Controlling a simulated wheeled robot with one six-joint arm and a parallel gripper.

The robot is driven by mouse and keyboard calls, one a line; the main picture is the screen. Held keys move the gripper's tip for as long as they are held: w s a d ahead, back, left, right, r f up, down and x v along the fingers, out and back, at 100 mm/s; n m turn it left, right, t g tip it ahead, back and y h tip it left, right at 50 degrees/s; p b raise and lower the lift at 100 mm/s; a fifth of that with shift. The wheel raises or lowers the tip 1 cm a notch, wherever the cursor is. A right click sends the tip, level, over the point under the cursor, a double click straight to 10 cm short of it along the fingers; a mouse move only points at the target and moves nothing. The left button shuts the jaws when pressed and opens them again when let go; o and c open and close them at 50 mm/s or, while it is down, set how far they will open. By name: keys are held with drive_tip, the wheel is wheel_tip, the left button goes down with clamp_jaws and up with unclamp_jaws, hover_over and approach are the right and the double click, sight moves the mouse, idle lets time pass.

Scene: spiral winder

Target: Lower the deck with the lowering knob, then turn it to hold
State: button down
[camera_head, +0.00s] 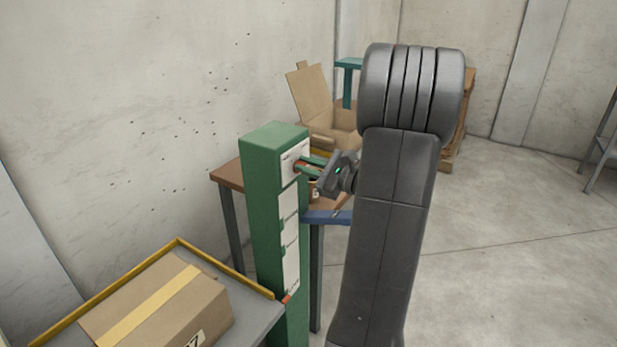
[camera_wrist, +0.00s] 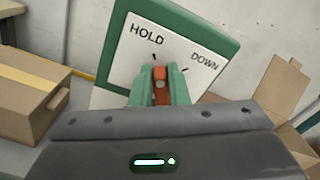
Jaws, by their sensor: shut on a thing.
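The lowering knob (camera_wrist: 160,88) is red-orange and sits on a white plate (camera_wrist: 135,60) lettered HOLD and DOWN. My gripper (camera_wrist: 160,92) is shut on the knob, one green finger on each side. In the wrist view the knob's upper end lies close to the tick by HOLD, away from the DOWN tick. In the head view my gripper (camera_head: 303,167) reaches the top plate of the green post (camera_head: 262,190); the knob is mostly hidden there. The grey deck (camera_head: 262,318) with a yellow rim stands left of the post and bears a taped carton (camera_head: 160,305).
A brown table (camera_head: 228,176) stands behind the post, with an open carton (camera_head: 310,95) beyond it. More labelled plates (camera_head: 289,265) run down the post, with a small orange part (camera_head: 286,298) low down.

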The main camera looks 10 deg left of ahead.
drive_tip(key=shift+s+f+n+b, duration=0.15)
drive_tip(key=shift+f+n+b, duration=0.05)
drive_tip(key=shift+n+b, duration=0.9)
drive_tip(key=c, duration=1.4)
unclamp_jaws()
drive_tip(key=v, duration=1.4)
drive_tip(key=shift+a+r, duration=0.1)
drive_tip(key=shift+a, duration=0.1)
